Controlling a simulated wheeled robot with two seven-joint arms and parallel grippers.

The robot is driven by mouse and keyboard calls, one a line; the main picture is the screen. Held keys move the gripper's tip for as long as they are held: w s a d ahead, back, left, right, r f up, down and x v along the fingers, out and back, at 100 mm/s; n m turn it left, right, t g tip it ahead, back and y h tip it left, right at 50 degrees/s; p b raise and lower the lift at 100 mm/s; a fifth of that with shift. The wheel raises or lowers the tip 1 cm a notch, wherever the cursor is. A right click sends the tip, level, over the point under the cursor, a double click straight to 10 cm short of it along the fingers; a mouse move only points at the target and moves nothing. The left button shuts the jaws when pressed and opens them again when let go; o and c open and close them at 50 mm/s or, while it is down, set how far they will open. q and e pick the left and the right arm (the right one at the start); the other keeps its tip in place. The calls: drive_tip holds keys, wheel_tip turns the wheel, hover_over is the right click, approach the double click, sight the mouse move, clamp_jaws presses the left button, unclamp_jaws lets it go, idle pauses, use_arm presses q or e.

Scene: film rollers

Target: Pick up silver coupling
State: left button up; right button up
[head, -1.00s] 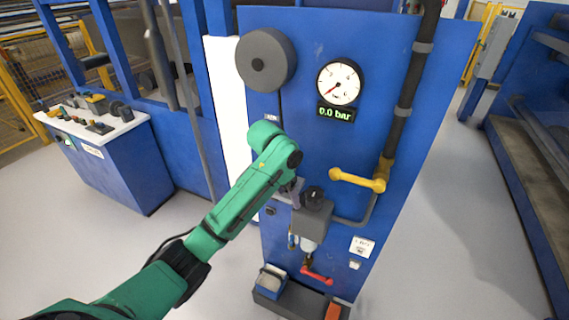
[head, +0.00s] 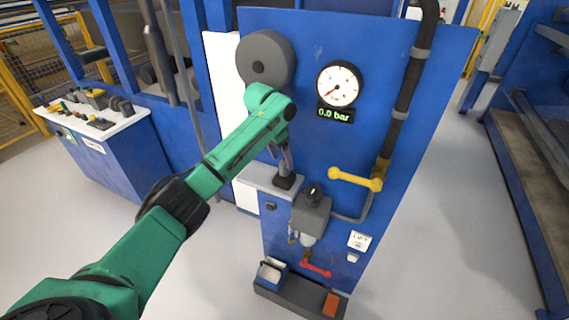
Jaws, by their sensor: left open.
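My left arm reaches in from the left to the front of the blue panel (head: 320,45). Its left gripper (head: 286,183) points down and is open, at the small grey shelf (head: 256,178) on the panel's left side. The fingers are small and dark here, and I cannot tell whether they touch the shelf. I cannot make out a silver coupling clearly; the gripper and wrist cover part of the shelf. My right gripper is not in view.
A grey regulator with a black knob (head: 313,191) sits just right of the gripper. A yellow lever (head: 355,180), a red lever (head: 317,270) and a gauge (head: 339,84) are on the panel. A low tray (head: 290,299) stands below. A blue cabinet (head: 125,165) is left.

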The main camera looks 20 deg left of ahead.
sight(283, 161)
use_arm(q)
drive_tip(key=p+x, duration=0.1)
drive_tip(key=x, duration=0.3)
drive_tip(key=shift+w+p, duration=0.15)
drive_tip(key=shift+p, duration=0.25)
drive_tip(key=shift+w+f, duration=0.15)
drive_tip(key=shift+f, duration=0.25)
clamp_jaws()
drive_tip(key=shift+r, duration=0.1)
